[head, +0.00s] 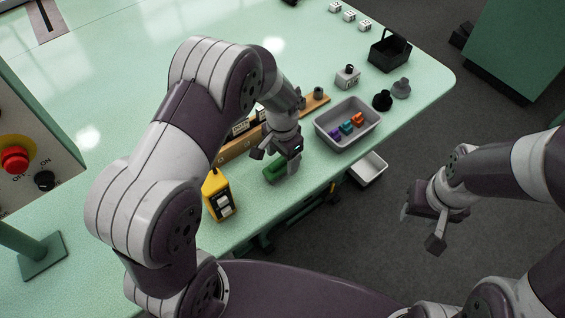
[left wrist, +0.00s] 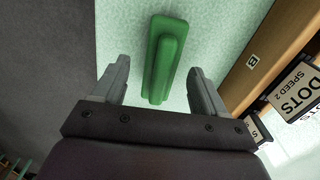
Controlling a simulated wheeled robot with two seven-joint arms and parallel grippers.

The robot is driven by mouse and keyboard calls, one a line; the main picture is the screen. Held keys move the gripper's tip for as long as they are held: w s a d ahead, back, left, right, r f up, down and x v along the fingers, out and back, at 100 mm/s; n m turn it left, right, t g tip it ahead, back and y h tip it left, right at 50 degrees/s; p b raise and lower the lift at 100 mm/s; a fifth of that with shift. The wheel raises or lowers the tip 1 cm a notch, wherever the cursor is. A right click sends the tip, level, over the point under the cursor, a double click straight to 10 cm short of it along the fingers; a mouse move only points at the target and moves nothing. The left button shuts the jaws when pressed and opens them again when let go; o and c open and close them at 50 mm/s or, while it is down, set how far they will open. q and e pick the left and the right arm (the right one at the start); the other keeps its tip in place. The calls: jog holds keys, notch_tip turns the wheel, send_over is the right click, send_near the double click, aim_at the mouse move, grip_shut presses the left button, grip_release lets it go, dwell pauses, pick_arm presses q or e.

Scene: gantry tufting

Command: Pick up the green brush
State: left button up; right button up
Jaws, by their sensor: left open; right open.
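The green brush (head: 274,172) lies on the light green table near its front edge, partly hidden by my left gripper in the head view. In the left wrist view the brush (left wrist: 164,58) is a long green block with a narrower raised bar, and its near end lies between the fingertips. My left gripper (head: 279,150) is open above the brush, with one finger on each side and a gap to it (left wrist: 160,82). My right gripper (head: 432,222) is open and empty, off the table's front edge over the floor.
A wooden rail (head: 236,146) with signs stands close behind the brush. A yellow-black box (head: 218,195) is left of it. A grey tray (head: 348,143) with coloured pieces is to the right. A white bin (head: 369,168) sits below the table edge.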

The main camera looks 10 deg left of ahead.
pick_arm(q)
jog(key=shift+f, duration=0.6)
jog(key=shift+w+f, duration=0.15)
jog(key=shift+f, duration=0.1)
jog(key=c, duration=1.2)
jog(key=shift+r, duration=0.15)
jog(key=shift+r, duration=0.3)
jog(key=r, duration=0.2)
jog(key=d+r, duration=0.1)
jog(key=r, duration=0.1)
jog(key=d+r+b, duration=0.1)
jog(key=d+r, duration=0.5)
jog(key=d, duration=0.4)
jog(key=shift+d+r, duration=0.15)
jog(key=shift+d, duration=0.2)
